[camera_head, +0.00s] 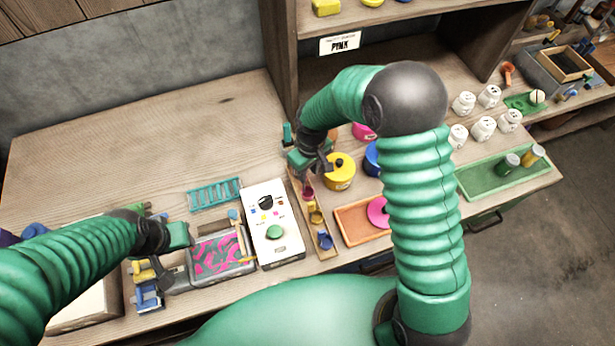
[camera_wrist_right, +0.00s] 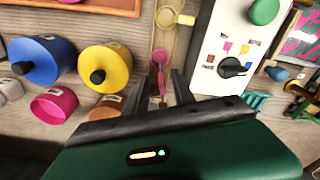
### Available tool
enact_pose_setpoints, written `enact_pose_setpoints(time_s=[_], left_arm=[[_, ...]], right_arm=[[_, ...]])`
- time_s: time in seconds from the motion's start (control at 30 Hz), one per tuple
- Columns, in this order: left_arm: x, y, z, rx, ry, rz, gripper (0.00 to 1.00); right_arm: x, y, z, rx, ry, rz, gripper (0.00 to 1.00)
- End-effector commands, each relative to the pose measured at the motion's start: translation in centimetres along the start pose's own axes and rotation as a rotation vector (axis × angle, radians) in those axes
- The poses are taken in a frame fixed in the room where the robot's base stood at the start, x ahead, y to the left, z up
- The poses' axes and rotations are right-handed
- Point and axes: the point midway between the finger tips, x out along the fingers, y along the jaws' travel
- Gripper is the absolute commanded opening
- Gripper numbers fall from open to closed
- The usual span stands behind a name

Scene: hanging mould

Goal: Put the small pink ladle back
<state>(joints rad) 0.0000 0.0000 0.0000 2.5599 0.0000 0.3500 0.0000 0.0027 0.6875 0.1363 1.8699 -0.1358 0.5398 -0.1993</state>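The small pink ladle (camera_head: 308,191) is at the far end of a narrow wooden rack (camera_head: 325,251), with yellow and blue ladles nearer. In the right wrist view the pink ladle (camera_wrist_right: 159,62) lies just ahead of my right gripper (camera_wrist_right: 162,85). Its two dark fingers are apart, with a pinkish part of the ladle showing between them; I see no clear contact. In the head view my right gripper (camera_head: 322,163) is over the rack's far end. My left gripper (camera_head: 178,258) is low at the left, beside the pink-patterned tray; its fingers are unclear.
A yellow pot (camera_head: 339,172) and a blue pot (camera_head: 372,158) stand close right of my right gripper. A white control box (camera_head: 272,225) with a green button is left of the rack. An orange-brown tray (camera_head: 355,222) lies to the right. The table's back left is clear.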

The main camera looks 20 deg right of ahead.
Motion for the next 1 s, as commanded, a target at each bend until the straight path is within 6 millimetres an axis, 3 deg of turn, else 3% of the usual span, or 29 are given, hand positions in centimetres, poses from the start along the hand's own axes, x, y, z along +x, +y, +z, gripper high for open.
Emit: enact_pose_setpoints(time_s=[0.2, 0.4, 0.47, 0.73, 0.83, 1.0], left_arm=[[0.9, 0.0, 0.2, 0.000, 0.000, 0.000, 0.36], [1.0, 0.0, 0.2, 0.000, 0.000, 0.000, 0.36], [1.0, 0.0, 0.2, 0.000, 0.000, 0.000, 0.36], [1.0, 0.0, 0.2, 0.000, 0.000, 0.000, 0.36], [1.0, 0.0, 0.2, 0.000, 0.000, 0.000, 0.36], [1.0, 0.0, 0.2, 0.000, 0.000, 0.000, 0.36]], right_arm=[[-5.5, 0.0, -0.1, 0.000, 0.004, 0.002, 0.30], [-7.9, 0.0, 0.3, 0.008, 0.003, 0.004, 0.30], [-8.4, 0.0, 1.6, 0.040, 0.015, 0.013, 0.30], [-9.7, -0.9, 13.0, 0.355, 0.153, 0.059, 0.30], [-9.6, -1.2, 14.7, 0.408, 0.175, 0.060, 0.30], [-9.5, -1.2, 14.7, 0.414, 0.175, 0.059, 0.30]])
